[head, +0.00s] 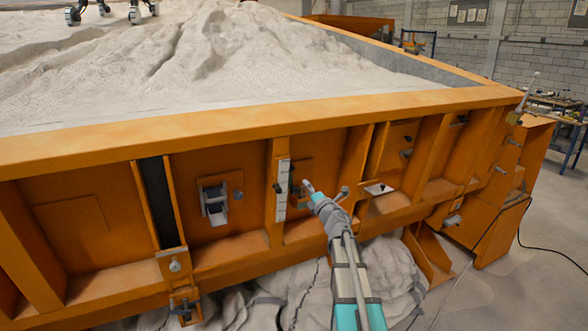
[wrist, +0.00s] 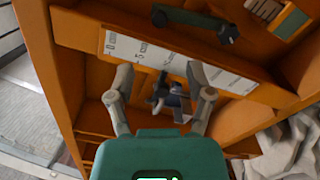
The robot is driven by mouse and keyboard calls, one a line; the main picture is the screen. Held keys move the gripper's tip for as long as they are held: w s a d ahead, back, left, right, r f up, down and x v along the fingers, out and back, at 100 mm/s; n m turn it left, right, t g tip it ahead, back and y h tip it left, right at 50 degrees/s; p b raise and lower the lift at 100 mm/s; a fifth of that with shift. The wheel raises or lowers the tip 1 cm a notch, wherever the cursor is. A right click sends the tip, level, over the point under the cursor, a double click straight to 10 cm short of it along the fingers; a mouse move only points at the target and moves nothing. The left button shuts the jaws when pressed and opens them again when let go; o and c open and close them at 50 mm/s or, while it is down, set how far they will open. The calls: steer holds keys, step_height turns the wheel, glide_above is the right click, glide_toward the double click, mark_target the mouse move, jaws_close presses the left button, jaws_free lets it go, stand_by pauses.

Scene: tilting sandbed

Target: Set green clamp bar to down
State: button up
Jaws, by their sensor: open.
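In the wrist view, a dark green bar (wrist: 195,22) with dark knobs at its ends lies above the white scale plate (wrist: 125,46). It looks like the green clamp bar, but its setting is unclear. A dark grey lever-like fitting (wrist: 172,98) shows between the fingers of my gripper (wrist: 160,75). My gripper is open, one finger on either side of that fitting; I cannot tell whether they touch it. In the head view, my gripper (head: 309,188) is just right of the scale plate (head: 283,190), before the orange wall.
The orange wall has upright ribs (head: 155,205) and a thick top rim (head: 110,135) holding sand (head: 230,60). A metal bracket (head: 213,202) sits left of the scale. Several fittings stand to the right, including a knob (head: 406,153). Grey cloth (head: 390,275) lies below.

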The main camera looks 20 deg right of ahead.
mark_target(293, 169)
steer(key=shift+w, duration=0.1)
steer(key=w, duration=0.4)
steer(key=w+r+p, duration=0.1)
steer(key=w, duration=0.4)
steer(key=w+r+p, duration=0.1)
steer(key=w, duration=0.3)
steer(key=shift+w+a+r, duration=0.15)
steer(key=shift+w+a, duration=0.05)
steer(key=shift+a, duration=0.05)
steer(key=shift+c, duration=0.2)
